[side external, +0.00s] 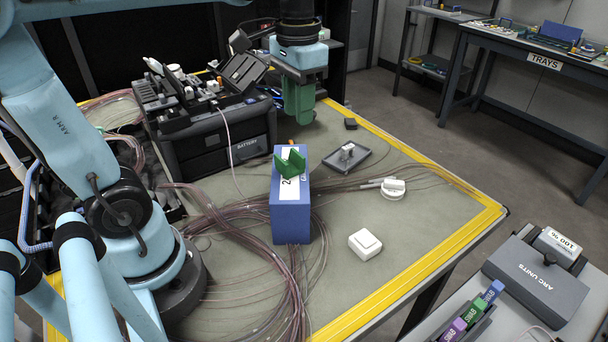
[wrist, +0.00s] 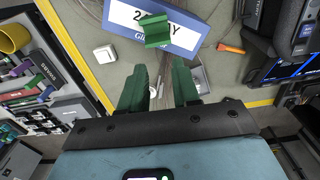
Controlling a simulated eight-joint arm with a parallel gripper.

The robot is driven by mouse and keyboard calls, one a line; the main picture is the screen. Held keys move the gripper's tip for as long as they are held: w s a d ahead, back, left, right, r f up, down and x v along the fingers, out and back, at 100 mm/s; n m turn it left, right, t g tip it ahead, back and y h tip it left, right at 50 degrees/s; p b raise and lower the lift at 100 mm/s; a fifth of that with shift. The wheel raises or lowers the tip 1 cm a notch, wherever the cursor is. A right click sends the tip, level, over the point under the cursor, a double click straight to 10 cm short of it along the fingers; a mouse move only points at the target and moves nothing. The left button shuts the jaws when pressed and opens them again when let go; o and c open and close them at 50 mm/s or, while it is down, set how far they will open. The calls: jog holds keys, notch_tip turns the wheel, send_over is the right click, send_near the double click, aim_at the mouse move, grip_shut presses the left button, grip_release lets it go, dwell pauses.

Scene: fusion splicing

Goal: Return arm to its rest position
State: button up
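My gripper (side external: 300,112) hangs above the far part of the work table (side external: 345,235), just right of the black splicer (side external: 215,125). In the wrist view, the two green fingers of my gripper (wrist: 159,82) stand apart with nothing between them, so it is open. A blue box (side external: 290,215) with a white label stands on the table, nearer the side camera than my gripper. A green V-shaped piece (side external: 290,167) rests on its top, apart from my fingers. The box (wrist: 195,43) and green piece (wrist: 156,31) also show beyond the fingertips in the wrist view.
Loose fibre bundles (side external: 245,245) spread around the box. A small grey tray (side external: 347,159), a white round item (side external: 393,190) and a white block (side external: 365,243) lie on the right half. A side bench holds a grey arc units case (side external: 535,280). Open table lies around the white block.

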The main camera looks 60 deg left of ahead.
jog(key=shift+s+a+f, duration=0.1)
jog(key=shift+s+f, duration=0.1)
jog(key=shift+s, duration=0.9)
jog(key=shift+s+a+f, duration=0.1)
jog(key=shift+s+f, duration=0.05)
jog(key=shift+s, duration=0.9)
jog(key=w+d, duration=0.1)
jog(key=w, duration=1.2)
jog(key=shift+d, duration=0.35)
jog(key=shift+f, duration=0.1)
